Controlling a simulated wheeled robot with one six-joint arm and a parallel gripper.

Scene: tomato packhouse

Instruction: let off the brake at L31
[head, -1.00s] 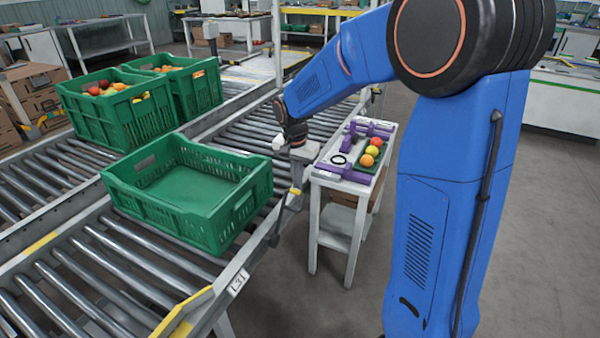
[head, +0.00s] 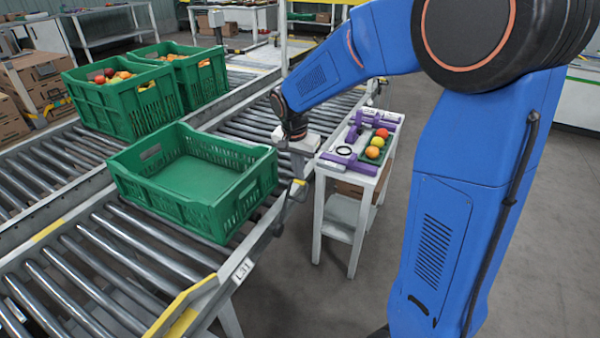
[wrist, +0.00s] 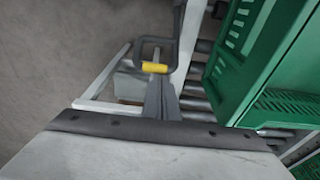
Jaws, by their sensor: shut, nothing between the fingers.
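The L31 label (head: 243,271) is a white plate on the conveyor's side rail. Farther along that rail is the brake lever, a dark bar with a yellow grip (head: 299,182), its lower end hanging beside the rail. In the wrist view the yellow grip (wrist: 155,68) sits across a grey bracket-like frame. My gripper (head: 297,172) points down just above the grip, shut and empty. In the wrist view my gripper's fingers (wrist: 161,92) lie close together just below the grip. I cannot tell whether they touch it.
An empty green crate (head: 125,178) stands on the rollers left of the lever. Two filled green crates (head: 125,115) stand behind it. A small white stand (head: 318,215) with a purple fixture and several tomatoes is close to the right.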

